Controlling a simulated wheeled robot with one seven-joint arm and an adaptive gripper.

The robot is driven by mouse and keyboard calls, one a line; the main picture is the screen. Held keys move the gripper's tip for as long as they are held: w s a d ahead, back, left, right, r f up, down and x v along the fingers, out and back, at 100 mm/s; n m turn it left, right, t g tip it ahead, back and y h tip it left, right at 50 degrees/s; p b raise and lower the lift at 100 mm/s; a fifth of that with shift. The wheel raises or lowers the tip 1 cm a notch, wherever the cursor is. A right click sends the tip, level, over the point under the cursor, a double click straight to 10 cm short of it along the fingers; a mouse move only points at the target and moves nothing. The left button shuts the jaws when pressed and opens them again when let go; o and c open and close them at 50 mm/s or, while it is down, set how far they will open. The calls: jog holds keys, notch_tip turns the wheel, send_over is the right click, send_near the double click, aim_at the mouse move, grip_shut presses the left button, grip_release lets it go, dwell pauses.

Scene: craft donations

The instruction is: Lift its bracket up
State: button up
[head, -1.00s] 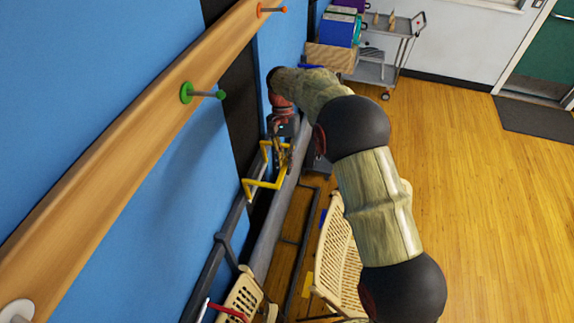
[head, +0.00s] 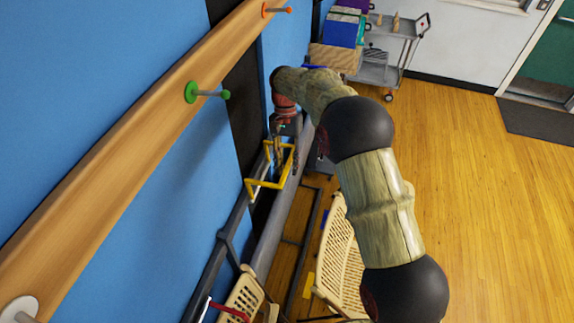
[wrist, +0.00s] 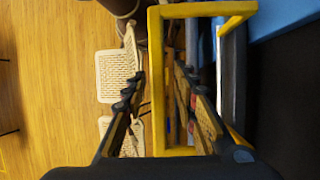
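The yellow bracket (head: 265,184) is a square-cornered frame beside the dark rail along the blue wall. In the wrist view, its long bar (wrist: 158,95) runs down between my fingers and its top bar (wrist: 205,10) crosses beyond the fingertips. My gripper (head: 279,150) is down at the bracket, partly covered by the bracket's outer bar in the head view. In the wrist view my gripper (wrist: 158,85) has its two fingers spread, with gaps on both sides of the long bar. I see no clear contact.
A wooden rail with a green peg (head: 205,92) and an orange peg (head: 276,10) runs along the wall. Beige folding chairs (head: 340,258) stand below my arm. A grey cart (head: 387,60) with boxes is at the back. The wooden floor at right is clear.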

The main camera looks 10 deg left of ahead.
jog(key=v, duration=1.2)
jog(key=shift+a, duration=0.1)
